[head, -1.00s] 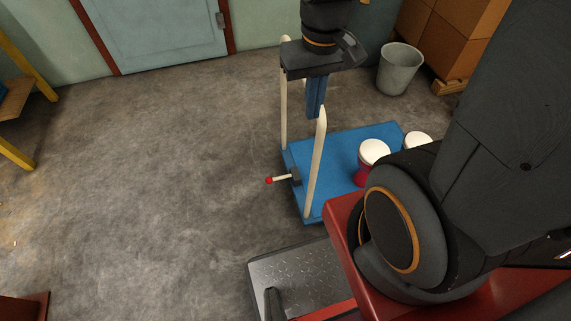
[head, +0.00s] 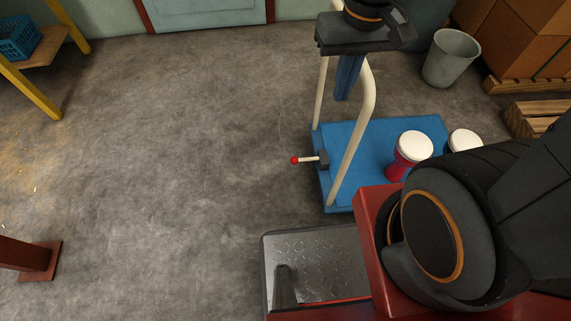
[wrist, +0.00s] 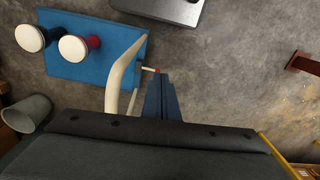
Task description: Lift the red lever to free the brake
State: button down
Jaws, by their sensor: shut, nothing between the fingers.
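The red lever is a pale rod with a red knob (head: 295,160), sticking out level to the left from a dark block at the left end of the blue trolley (head: 385,138). In the wrist view the red knob (wrist: 157,70) shows just beyond my fingertips. My gripper (head: 342,97) has blue fingers pointing down, shut and empty, above the trolley's handle end. In the head view they lie up and to the right of the knob. The fingers (wrist: 158,77) look close to the lever in the wrist view, but I cannot tell whether they touch.
The trolley's white handle (head: 360,110) rises beside my fingers. Two goblet drums with white heads (head: 414,146) stand on the deck. A grey bin (head: 452,58) and a pallet stand at the right. The floor left of the lever is clear.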

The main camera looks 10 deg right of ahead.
jog(key=w+a+f+n+b, duration=0.1)
jog(key=a+f+n+b, duration=0.2)
jog(key=a+f+b, duration=0.75)
jog(key=w+a+f+n+b, duration=0.25)
jog(key=a+f+b, duration=0.35)
jog(key=f+b, duration=1)
jog(key=w+a+f+n+h+b, duration=0.1)
jog(key=w+f+n+h, duration=0.2)
jog(key=w+f, duration=0.65)
jog(key=w+a+f+n+h+b, duration=0.1)
jog(key=w+f+n+h, duration=0.4)
jog(key=f, duration=0.7)
jog(key=w+d+f+n, duration=0.1)
jog(key=w+f, duration=0.1)
jog(key=f, duration=0.4)
jog(key=w+f, duration=0.2)
jog(key=f, duration=0.5)
jog(key=shift+d+n+t, duration=0.3)
jog(key=shift+d+n, duration=0.05)
jog(key=shift+f, duration=0.15)
jog(key=d+f+b, duration=0.4)
jog(key=d+b, duration=0.1)
jog(key=d, duration=0.3)
jog(key=shift+f, duration=0.3)
